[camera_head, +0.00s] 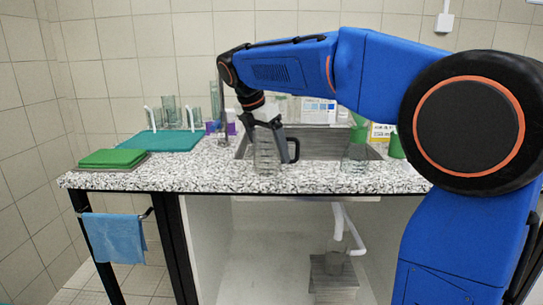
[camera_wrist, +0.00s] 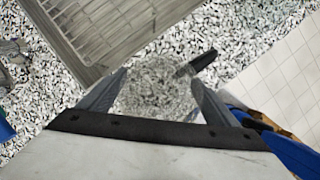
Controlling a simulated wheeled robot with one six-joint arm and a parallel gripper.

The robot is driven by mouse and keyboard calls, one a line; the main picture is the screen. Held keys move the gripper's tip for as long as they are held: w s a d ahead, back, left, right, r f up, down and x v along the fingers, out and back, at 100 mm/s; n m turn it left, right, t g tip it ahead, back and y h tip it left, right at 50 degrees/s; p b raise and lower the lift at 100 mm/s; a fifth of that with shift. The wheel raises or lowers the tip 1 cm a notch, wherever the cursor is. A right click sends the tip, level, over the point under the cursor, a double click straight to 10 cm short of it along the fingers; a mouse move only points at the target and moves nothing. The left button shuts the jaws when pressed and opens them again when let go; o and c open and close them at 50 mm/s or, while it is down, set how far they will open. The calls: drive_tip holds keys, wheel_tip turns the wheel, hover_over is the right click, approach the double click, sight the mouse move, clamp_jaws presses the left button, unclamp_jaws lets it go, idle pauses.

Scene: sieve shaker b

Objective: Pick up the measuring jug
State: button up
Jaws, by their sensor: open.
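The measuring jug (camera_head: 267,157) is clear, with a dark handle on its right side. It stands upright on the speckled counter in front of the sink. In the wrist view the jug (camera_wrist: 155,90) is seen from above, its handle pointing up and to the right. My gripper (camera_head: 269,135) points down over the jug. In the wrist view my gripper (camera_wrist: 161,78) is open, with one finger on each side of the jug. I cannot tell whether either finger touches the wall.
A metal sink (camera_head: 325,142) lies right behind. A clear vessel with a green top (camera_head: 355,152) and a green cup (camera_head: 396,146) stand to the right. A teal mat (camera_head: 160,140) with glassware and green boards (camera_head: 113,158) are left. Counter between boards and jug is clear.

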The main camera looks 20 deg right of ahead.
drive_tip(key=shift+c, duration=0.2)
drive_tip(key=c, duration=1.1)
drive_tip(key=shift+r, duration=0.15)
